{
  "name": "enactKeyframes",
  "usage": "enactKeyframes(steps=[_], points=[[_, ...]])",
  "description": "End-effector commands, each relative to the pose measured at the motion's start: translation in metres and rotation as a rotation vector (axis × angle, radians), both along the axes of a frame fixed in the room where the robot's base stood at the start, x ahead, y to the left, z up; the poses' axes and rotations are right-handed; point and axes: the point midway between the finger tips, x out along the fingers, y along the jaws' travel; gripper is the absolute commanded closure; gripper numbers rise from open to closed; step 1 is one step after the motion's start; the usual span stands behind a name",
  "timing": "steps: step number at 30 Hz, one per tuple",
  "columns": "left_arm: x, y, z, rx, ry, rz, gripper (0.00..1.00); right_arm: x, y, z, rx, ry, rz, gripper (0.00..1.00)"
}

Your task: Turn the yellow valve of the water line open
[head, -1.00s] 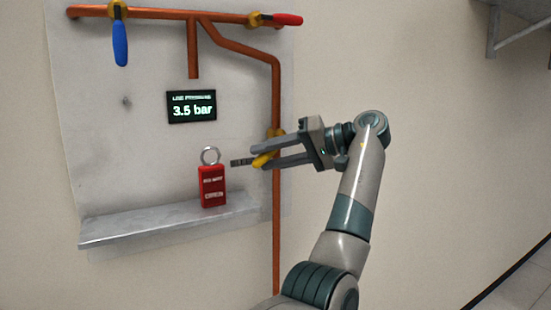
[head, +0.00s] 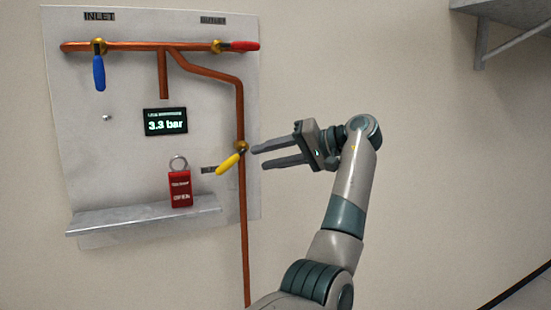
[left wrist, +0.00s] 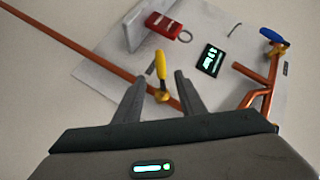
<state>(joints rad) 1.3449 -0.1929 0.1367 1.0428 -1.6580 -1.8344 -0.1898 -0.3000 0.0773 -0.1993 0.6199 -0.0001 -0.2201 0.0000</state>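The yellow valve handle (head: 230,163) sits on the brass body of the valve on the vertical copper pipe (head: 244,220). It slants down and left, at an angle across the pipe. My left gripper (head: 257,158) is open and empty, with its fingertips just right of the valve and apart from the handle. In the left wrist view, the yellow handle (left wrist: 161,66) shows between and beyond the two open fingers (left wrist: 157,80). The right gripper is not in view.
A blue handle (head: 99,73) and a red handle (head: 245,46) sit on the top pipe. A display (head: 166,121) reads 3.3 bar. A red tag or lock (head: 180,189) stands on the grey shelf (head: 120,218).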

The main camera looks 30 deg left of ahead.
Motion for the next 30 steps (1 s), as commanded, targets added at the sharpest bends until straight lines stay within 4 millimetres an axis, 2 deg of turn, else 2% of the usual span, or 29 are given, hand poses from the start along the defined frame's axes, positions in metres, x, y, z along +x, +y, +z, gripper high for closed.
enactKeyframes(steps=[7, 14, 18, 20, 23, 26, 29, 30], points=[[0.0, 0.005, 0.002, -0.001, 0.0, 0.001, 0.63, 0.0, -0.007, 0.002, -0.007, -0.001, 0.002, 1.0], [0.0, 0.005, 0.002, 0.0, -0.001, 0.001, 0.63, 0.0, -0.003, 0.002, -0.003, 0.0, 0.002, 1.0], [0.003, 0.005, -0.004, 0.0, 0.006, -0.007, 0.97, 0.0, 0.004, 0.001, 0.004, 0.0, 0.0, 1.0], [0.007, 0.006, -0.012, 0.004, 0.017, -0.02, 1.0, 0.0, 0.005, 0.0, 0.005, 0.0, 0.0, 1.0], [0.022, 0.008, -0.041, 0.011, 0.052, -0.064, 1.0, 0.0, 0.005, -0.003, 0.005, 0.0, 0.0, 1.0], [0.044, 0.01, -0.089, 0.019, 0.106, -0.138, 1.0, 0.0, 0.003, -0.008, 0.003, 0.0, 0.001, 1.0], [0.069, 0.012, -0.157, 0.02, 0.176, -0.239, 1.0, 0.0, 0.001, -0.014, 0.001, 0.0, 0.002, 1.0], [0.078, 0.012, -0.19, 0.016, 0.205, -0.284, 1.0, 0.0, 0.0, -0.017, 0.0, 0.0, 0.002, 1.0]])
